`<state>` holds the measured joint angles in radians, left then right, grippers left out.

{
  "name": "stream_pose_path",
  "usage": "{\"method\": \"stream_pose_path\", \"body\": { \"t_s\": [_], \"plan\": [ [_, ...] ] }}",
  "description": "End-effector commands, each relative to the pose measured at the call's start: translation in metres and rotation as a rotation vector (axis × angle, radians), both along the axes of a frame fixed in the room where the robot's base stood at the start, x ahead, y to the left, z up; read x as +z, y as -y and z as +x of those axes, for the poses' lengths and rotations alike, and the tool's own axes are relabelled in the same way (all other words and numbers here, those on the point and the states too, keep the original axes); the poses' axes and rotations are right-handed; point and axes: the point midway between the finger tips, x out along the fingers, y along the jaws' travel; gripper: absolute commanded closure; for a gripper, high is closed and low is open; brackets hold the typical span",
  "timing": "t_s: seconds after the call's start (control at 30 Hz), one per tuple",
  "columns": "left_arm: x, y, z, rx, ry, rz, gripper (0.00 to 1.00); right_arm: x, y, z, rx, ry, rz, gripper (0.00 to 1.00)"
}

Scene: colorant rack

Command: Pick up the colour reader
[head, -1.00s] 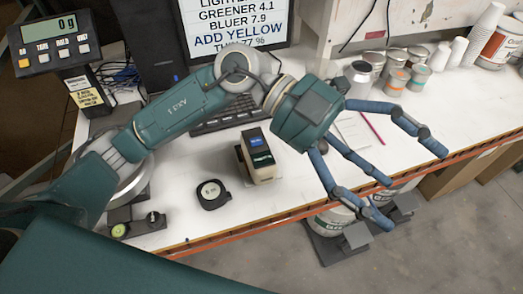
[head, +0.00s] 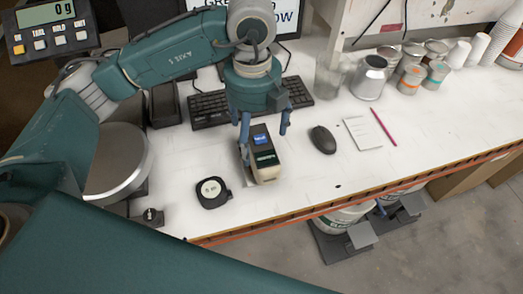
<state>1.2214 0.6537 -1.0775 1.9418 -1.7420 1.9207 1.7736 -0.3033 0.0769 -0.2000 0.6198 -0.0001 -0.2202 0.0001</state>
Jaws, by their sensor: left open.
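The colour reader (head: 265,165) is a small cream and dark block with a blue top and a dark label. It stands upright on the white bench (head: 310,195), in front of the keyboard. My left gripper (head: 262,136) is above it, pointing down, with its blue fingers spread open around the reader's top. One finger is on its left and one on its right. I cannot tell whether they touch it. My right gripper is not in view.
A round black tape measure (head: 212,192) lies left of the reader. A black mouse (head: 323,140), a notepad (head: 370,138) and a red pencil (head: 384,127) lie to the right. The keyboard (head: 207,108) is behind. Cans (head: 411,78) and cups stand at the back right.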

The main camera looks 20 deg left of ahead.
Motion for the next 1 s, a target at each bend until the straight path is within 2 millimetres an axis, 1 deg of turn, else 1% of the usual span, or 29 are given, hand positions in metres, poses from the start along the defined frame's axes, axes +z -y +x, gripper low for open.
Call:
{"method": "stream_pose_path", "body": {
  "t_s": [0.07,0.2,0.3,0.43,0.6,0.63,0.77,0.8,0.87,0.9,0.97,1.0],
  "plan": [
    [-0.006,0.001,-0.002,-0.001,-0.005,0.003,0.09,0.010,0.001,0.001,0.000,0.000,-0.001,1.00],
    [-0.027,0.003,-0.006,-0.001,-0.007,0.001,0.09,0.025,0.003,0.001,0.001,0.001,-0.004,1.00],
    [-0.042,0.003,-0.005,-0.001,-0.005,0.000,0.09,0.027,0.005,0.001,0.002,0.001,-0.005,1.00],
    [-0.050,0.004,-0.004,-0.001,-0.002,-0.001,0.09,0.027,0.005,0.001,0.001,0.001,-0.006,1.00],
    [-0.050,0.004,-0.004,-0.002,-0.001,-0.001,0.09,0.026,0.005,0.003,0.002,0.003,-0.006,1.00],
    [-0.050,0.004,-0.004,-0.002,-0.001,-0.001,0.11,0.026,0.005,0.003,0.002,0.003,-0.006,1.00],
    [-0.050,0.004,-0.004,-0.002,-0.002,-0.001,0.37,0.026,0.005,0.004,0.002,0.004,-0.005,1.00],
    [-0.050,0.004,-0.004,-0.002,-0.002,-0.001,0.45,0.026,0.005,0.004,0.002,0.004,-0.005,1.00],
    [-0.050,0.004,-0.004,-0.002,-0.002,-0.001,0.57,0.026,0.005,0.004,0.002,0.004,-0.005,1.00],
    [-0.050,0.004,-0.004,-0.002,-0.002,-0.001,0.65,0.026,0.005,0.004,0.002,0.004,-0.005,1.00],
    [-0.050,0.004,-0.004,-0.002,-0.002,-0.001,0.77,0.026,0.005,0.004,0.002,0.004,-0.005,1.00],
    [-0.049,0.004,-0.003,-0.002,0.002,-0.003,0.85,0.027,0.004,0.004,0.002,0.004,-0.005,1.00]
  ]
}}
